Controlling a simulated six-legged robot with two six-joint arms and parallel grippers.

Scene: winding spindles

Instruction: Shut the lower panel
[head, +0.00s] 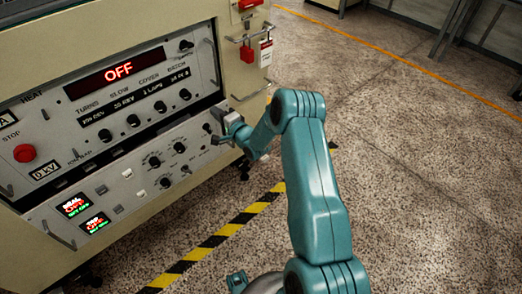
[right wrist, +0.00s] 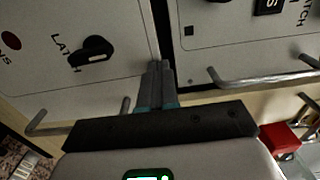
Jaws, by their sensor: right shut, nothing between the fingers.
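The lower panel (head: 150,177) is a pale grey face with several black knobs, small switches and two lit displays, low on the cream machine in the head view. A dark gap (head: 125,150) runs along its top edge, below the upper panel (head: 115,90); I cannot tell how far it stands out. My right gripper (head: 218,122) is shut and empty at the right end of the lower panel. In the right wrist view its closed fingertips (right wrist: 158,72) are at the seam between the panel with the LATCH knob (right wrist: 92,50) and the neighbouring panel (right wrist: 240,30). Contact is unclear.
Bar handles show at the panel ends, one (right wrist: 70,120) left of the fingers and another (right wrist: 262,78) to the right. A red lock (head: 247,55) and tag hang on the machine's side. Speckled floor (head: 420,170) to the right is free, with a yellow-black stripe (head: 215,238).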

